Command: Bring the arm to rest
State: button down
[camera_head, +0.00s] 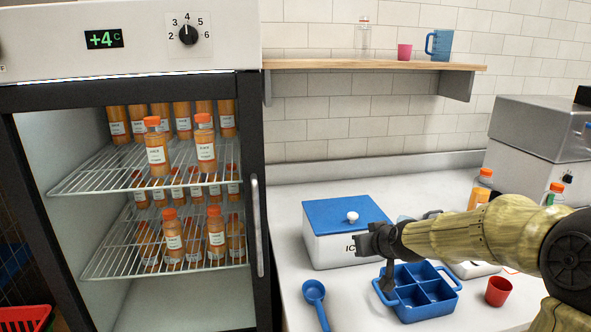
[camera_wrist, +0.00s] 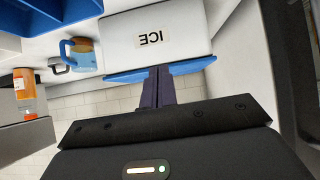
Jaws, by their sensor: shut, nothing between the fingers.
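My gripper (camera_head: 366,246) reaches in from the right over the counter in the head view. It is in front of the white ice box with the blue lid and above the blue divided tray (camera_head: 425,293). In the wrist view my gripper's fingers (camera_wrist: 158,72) are together with nothing between them. The ice box (camera_wrist: 155,36) appears upside down beyond them, its ICE label showing. In the head view the ice box (camera_head: 325,247) has its lid on, and my gripper covers part of its label.
A fridge with shelves of orange bottles (camera_head: 205,145) stands at left. A blue scoop (camera_head: 315,292) and a red cup (camera_head: 498,291) lie either side of the tray. Orange bottles (camera_head: 482,186) and a metal-topped machine (camera_head: 540,140) are at right. A wooden shelf (camera_head: 375,64) hangs above.

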jog(key=s+a+f+g, duration=0.1)
jog(key=s+f, duration=0.1)
jog(key=s, duration=0.1)
jog(key=s+a+f+g, duration=0.1)
jog(key=s+a+f, duration=0.1)
jog(key=s+f, duration=0.1)
jog(key=s+a+f+g, duration=0.2)
jog(key=s+f, duration=0.1)
jog(key=shift+s+f, duration=0.15)
jog(key=shift+s, duration=0.1)
jog(key=s+a+f+m+g+h, duration=0.1)
jog(key=s+f+g, duration=0.1)
jog(key=s, duration=0.5)
jog(key=s+f+m+g, duration=0.1)
jog(key=s+f+g, duration=0.1)
jog(key=s, duration=0.6)
jog(key=w+p+v, duration=0.2)
jog(key=p+v, duration=0.8)
jog(key=w+r+p+v, duration=0.1)
jog(key=w+p+v, duration=0.1)
jog(key=p+v, duration=0.9)
jog(key=shift+w+a+p, duration=0.3)
jog(key=shift+w+a, duration=0.05)
jog(key=shift+w, duration=0.2)
